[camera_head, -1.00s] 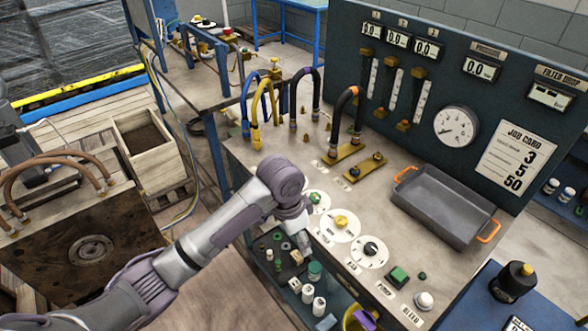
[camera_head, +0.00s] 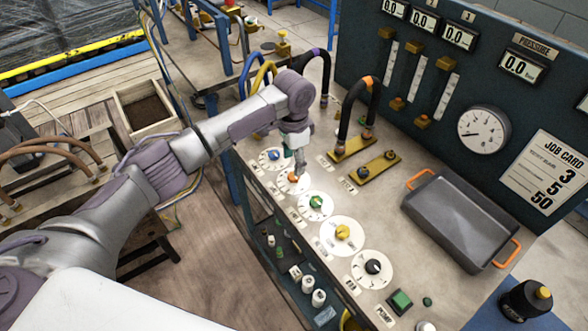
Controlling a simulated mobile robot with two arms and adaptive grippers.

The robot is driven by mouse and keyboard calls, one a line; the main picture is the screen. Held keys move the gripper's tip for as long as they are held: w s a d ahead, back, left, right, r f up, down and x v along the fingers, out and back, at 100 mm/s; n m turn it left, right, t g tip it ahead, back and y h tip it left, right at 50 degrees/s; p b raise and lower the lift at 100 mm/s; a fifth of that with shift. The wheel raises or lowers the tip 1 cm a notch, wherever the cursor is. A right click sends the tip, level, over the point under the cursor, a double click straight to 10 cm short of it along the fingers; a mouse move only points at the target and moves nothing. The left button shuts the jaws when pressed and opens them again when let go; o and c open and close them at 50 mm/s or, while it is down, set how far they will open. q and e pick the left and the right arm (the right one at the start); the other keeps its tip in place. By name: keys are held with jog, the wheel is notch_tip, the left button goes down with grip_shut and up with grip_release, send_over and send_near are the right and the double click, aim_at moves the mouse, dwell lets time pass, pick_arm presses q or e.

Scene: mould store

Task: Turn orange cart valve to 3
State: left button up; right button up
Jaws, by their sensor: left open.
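The orange valve knob (camera_head: 293,177) sits on a round white dial in the row of dials along the bench's front edge. My left gripper (camera_head: 299,166) points down just above it, with its open fingertips at or very near the knob. I cannot tell whether they touch it. The gripper partly covers the dial, and its numbers are too small to read. My right gripper is out of view.
A blue knob (camera_head: 273,154) lies beyond the orange one; green (camera_head: 316,202), yellow (camera_head: 342,231) and black (camera_head: 372,266) knobs lie nearer. Hoses (camera_head: 362,100) arch behind the gripper. A grey tray (camera_head: 462,217) stands right. The job card (camera_head: 545,173) reads 3, 5, 50.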

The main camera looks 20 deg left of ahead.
aim_at(293, 175)
pick_arm(q)
notch_tip(293, 175, down, 4)
jog(key=shift+f, duration=0.65)
jog(key=c, duration=0.4)
grip_shut()
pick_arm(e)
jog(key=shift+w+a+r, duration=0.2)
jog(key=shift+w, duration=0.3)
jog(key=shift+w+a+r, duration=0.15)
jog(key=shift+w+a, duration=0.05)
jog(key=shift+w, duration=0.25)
